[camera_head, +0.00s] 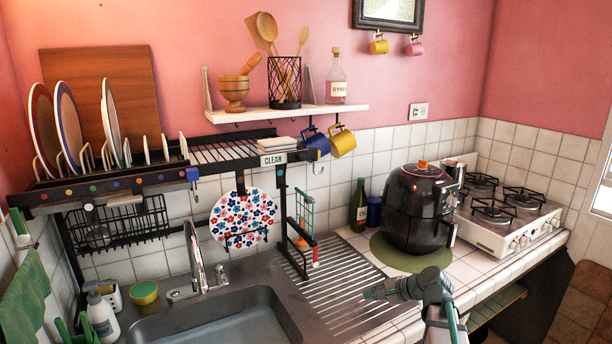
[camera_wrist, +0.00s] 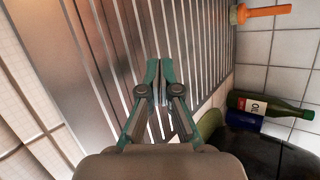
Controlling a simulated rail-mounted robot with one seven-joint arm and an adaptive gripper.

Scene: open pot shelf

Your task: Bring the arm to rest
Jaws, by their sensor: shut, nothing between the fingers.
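My gripper (camera_head: 372,293) is above the ribbed metal drainboard (camera_head: 325,283), to the right of the sink, in the head view. In the wrist view my gripper (camera_wrist: 153,72) points over the drainboard ribs (camera_wrist: 196,40), with its two teal-tipped fingers together and nothing between them. My arm reaches in from the lower right of the head view. The gripper is apart from the dishes and the black air fryer (camera_head: 418,205).
A green bottle (camera_head: 358,206) and a blue jar (camera_head: 374,212) stand left of the air fryer. A gas stove (camera_head: 508,215) is at the right. A dish rack (camera_head: 160,172) stands over the sink (camera_head: 215,322). A floral plate (camera_head: 243,217) hangs below the rack.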

